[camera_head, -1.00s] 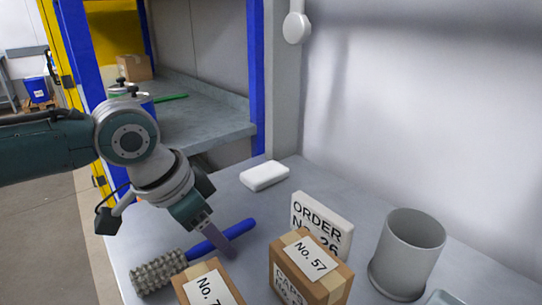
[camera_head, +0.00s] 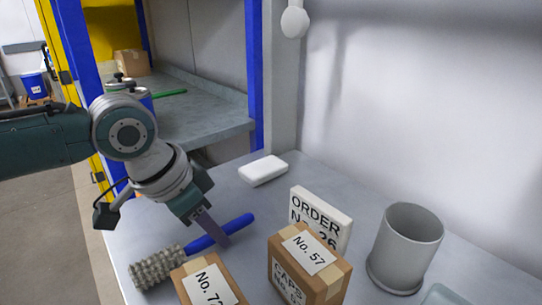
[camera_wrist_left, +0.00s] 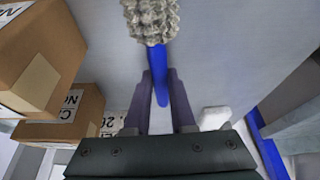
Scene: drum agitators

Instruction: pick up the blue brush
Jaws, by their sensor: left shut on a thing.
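The blue brush has a blue handle (camera_head: 232,230) and a grey bristly head (camera_head: 157,268). It lies on the grey table near the left edge, head toward the front left. My left gripper (camera_head: 219,238) reaches down from the left and is shut on the brush's handle. In the left wrist view the handle (camera_wrist_left: 160,66) runs between my two fingers (camera_wrist_left: 160,98), with the bristly head (camera_wrist_left: 152,20) at the top. I cannot tell if the brush is lifted off the table. My right gripper is not in view.
Cardboard boxes (camera_head: 309,268) and (camera_head: 207,284) stand close to the brush's right and front. An order sign (camera_head: 321,216), a grey cup (camera_head: 408,243) and a white block (camera_head: 263,170) are on the table (camera_head: 150,228). A blue post (camera_head: 256,75) rises behind.

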